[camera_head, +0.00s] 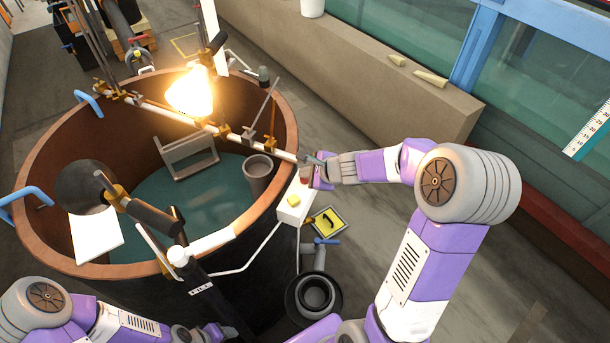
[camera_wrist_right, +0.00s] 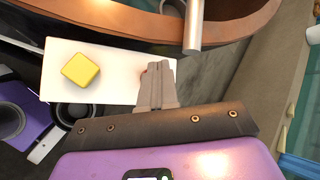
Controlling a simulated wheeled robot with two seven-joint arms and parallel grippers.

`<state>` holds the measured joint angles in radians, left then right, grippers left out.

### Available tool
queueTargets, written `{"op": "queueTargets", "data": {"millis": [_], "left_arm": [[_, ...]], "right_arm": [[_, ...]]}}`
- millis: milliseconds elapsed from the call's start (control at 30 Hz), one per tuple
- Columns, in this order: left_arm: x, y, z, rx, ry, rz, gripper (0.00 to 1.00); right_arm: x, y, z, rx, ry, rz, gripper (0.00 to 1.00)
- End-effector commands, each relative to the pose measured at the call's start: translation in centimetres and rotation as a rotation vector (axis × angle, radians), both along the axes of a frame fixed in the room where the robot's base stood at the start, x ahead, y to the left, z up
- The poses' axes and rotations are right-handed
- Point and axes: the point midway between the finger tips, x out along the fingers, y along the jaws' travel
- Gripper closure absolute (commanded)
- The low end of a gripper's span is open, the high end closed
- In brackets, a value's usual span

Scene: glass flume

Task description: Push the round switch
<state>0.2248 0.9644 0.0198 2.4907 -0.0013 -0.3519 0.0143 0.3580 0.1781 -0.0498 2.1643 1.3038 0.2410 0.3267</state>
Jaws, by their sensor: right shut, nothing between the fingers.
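A white box (camera_head: 291,216) stands at the right rim of the round tank. In the right wrist view the white box (camera_wrist_right: 110,92) carries a yellow square block (camera_wrist_right: 80,70) on its left part. A small red patch (camera_wrist_right: 143,74), perhaps the round switch, shows just left of my right fingertips; the rest of it is hidden behind them. My right gripper (camera_wrist_right: 159,64) is shut and empty, with its tips over the right part of the box. I cannot tell whether they touch. My left gripper (camera_head: 212,333) is low at the bottom edge, partly cut off.
The large round tank (camera_head: 40,165) holds water, with a bright lamp (camera_head: 190,92) on a bar across it. A grey cup (camera_head: 258,175) is inside near the right rim. A yellow-framed sign (camera_head: 328,222) and a dark round pot (camera_head: 313,295) are below the box.

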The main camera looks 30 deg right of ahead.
Motion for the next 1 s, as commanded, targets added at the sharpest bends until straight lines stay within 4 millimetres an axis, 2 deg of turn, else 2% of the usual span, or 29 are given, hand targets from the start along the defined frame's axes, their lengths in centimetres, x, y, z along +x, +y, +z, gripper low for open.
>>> {"op": "queueTargets", "data": {"millis": [267, 800, 1000], "left_arm": [[0.0, 0.0, 0.2, 0.000, 0.000, 0.000, 0.43], [0.0, 0.0, 5.0, 0.000, 0.000, 0.000, 0.43], [0.0, 0.0, 5.6, 0.000, 0.000, 0.000, 0.43]], "right_arm": [[0.0, -0.1, 0.2, -0.001, 0.000, -0.001, 1.00], [0.1, 0.0, 5.5, -0.001, -0.003, 0.001, 1.00], [0.1, 0.0, 6.2, -0.001, -0.003, 0.001, 1.00]]}}
